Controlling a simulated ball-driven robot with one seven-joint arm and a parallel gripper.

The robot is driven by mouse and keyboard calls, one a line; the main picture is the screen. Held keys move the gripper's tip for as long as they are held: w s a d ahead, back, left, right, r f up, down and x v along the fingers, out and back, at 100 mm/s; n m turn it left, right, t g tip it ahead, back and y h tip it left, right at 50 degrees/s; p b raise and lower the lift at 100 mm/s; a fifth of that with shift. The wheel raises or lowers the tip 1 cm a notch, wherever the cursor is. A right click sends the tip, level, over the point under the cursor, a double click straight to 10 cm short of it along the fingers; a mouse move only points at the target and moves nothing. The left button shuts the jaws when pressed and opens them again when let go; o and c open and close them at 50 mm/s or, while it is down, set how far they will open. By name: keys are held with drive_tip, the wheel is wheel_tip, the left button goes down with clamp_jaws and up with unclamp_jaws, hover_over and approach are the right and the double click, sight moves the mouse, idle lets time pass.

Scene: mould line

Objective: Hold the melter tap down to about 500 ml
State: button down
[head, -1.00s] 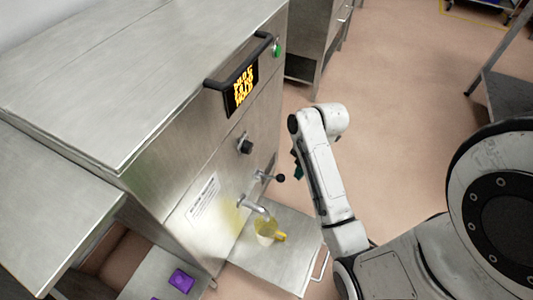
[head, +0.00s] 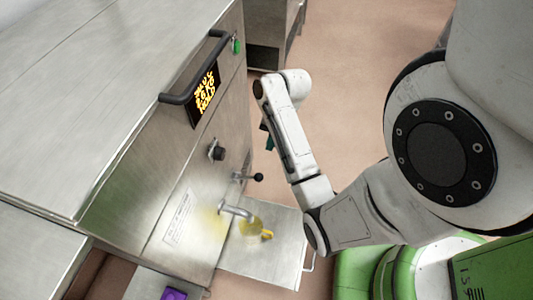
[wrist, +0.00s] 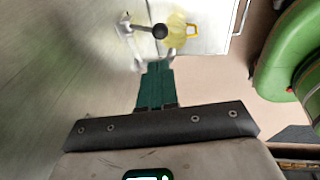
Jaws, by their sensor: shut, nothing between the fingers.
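The melter (head: 150,190) is a steel cabinet with a lit orange-on-black display (head: 204,92). Its tap lever (head: 248,177) has a black ball end, and the curved spout (head: 236,211) is below it. A yellow jug (head: 250,228) stands on the low shelf under the spout; the level in it cannot be read. In the wrist view the black lever ball (wrist: 160,31) is just beyond my fingertips, with the jug (wrist: 178,28) behind it. My gripper (wrist: 156,68) has its green fingers together and empty, apart from the lever as far as I can see.
The steel shelf (head: 280,262) with a handle juts out under the spout. A black knob (head: 218,153) and a bar handle (head: 180,98) stick out from the front. A purple object (head: 173,294) lies at lower left. Open floor (head: 345,90) is to the right.

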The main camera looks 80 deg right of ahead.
sight(260, 174)
drive_tip(key=b+x, duration=0.5)
drive_tip(key=x, duration=0.8)
drive_tip(key=shift+f, duration=0.15)
drive_tip(key=shift+f+b, duration=0.1)
drive_tip(key=shift+b, duration=0.2)
